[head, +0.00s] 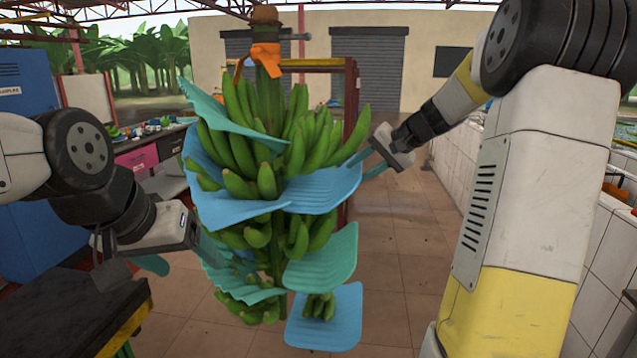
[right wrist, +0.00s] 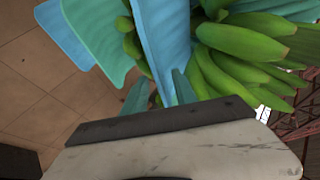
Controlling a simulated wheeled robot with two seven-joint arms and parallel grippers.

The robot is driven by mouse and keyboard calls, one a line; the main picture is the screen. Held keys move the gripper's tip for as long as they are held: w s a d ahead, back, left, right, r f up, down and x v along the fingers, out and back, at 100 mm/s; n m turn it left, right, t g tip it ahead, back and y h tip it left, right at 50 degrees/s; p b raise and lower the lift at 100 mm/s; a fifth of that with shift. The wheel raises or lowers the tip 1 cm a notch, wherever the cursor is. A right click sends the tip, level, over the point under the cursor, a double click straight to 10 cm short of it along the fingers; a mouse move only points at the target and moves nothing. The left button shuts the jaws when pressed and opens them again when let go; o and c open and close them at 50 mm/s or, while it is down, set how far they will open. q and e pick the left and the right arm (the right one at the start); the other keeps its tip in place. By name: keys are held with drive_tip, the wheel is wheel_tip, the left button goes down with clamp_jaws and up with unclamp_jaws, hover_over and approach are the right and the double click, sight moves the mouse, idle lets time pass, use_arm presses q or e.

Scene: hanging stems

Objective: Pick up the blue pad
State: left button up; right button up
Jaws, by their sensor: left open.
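A large green banana bunch (head: 262,165) hangs in front of me with curved pads between its layers. A blue pad (head: 322,192) sticks out on its right side at mid height. More blue pads show at the left (head: 232,208) and at the bottom (head: 345,318). My right gripper (head: 366,163) is at the right edge of the mid-height pad. In the right wrist view its fingertips (right wrist: 160,92) stand apart, with a blue pad (right wrist: 165,40) between them; contact cannot be told. My left gripper (head: 132,268) is open and empty, low at the left of the bunch.
Teal pads (head: 325,258) also stick out from the bunch. A dark table (head: 60,315) stands at the lower left, a blue cabinet (head: 25,90) behind it. A white tiled wall (head: 603,215) runs along the right. The tiled floor (head: 400,270) right of the bunch is clear.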

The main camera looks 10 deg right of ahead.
sight(349, 174)
drive_tip(key=x, duration=0.5)
drive_tip(key=shift+w+f, duration=0.15)
drive_tip(key=shift+w, duration=0.25)
clamp_jaws()
